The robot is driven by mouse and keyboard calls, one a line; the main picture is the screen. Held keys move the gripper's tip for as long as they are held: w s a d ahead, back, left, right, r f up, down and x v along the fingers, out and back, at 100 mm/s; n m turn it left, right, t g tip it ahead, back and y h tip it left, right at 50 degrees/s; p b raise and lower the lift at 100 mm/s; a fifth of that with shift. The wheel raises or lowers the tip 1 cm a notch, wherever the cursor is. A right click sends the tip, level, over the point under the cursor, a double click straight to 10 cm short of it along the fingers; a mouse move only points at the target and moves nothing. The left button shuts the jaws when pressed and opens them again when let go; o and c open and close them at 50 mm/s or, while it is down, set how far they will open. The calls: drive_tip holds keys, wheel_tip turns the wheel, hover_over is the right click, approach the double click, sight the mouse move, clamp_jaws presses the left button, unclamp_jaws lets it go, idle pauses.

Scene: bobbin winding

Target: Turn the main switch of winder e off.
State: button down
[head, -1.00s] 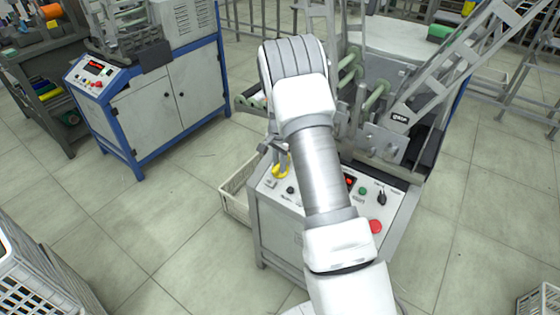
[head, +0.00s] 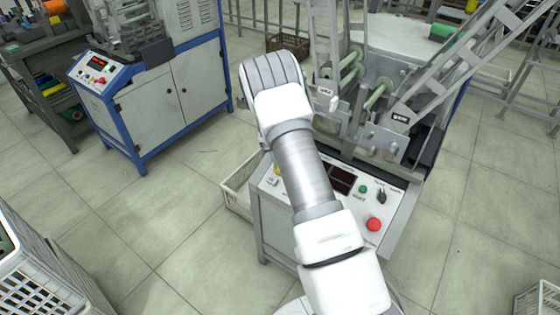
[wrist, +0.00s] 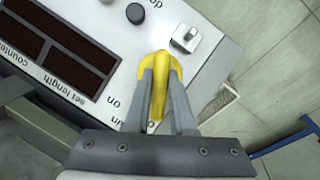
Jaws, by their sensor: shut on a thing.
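The main switch is a yellow rotary handle (wrist: 158,75) on the light grey control panel (wrist: 210,75) of the winder before me. Beside it in the wrist view I can read "on". My gripper (wrist: 160,90) is shut on the yellow handle, one finger on each side. The handle points nearly straight up and down in that view. In the head view only a bit of yellow (head: 278,170) shows beside my arm, and my gripper is hidden. The panel's counter display (head: 341,180) is dark; it also looks dark in the wrist view (wrist: 65,40).
The panel also carries a red button (head: 374,224), a green button (head: 363,189) and a black knob (head: 382,197). A grey toggle (wrist: 186,38) sits close to the yellow handle.

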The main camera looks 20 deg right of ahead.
idle(0.4)
drive_tip(key=c, duration=0.8)
unclamp_jaws()
drive_tip(key=shift+o, duration=0.2)
drive_tip(key=p+v, duration=0.3)
drive_tip(key=v, duration=1.4)
drive_tip(key=shift+a+r, duration=0.2)
drive_tip(key=shift+a, duration=0.05)
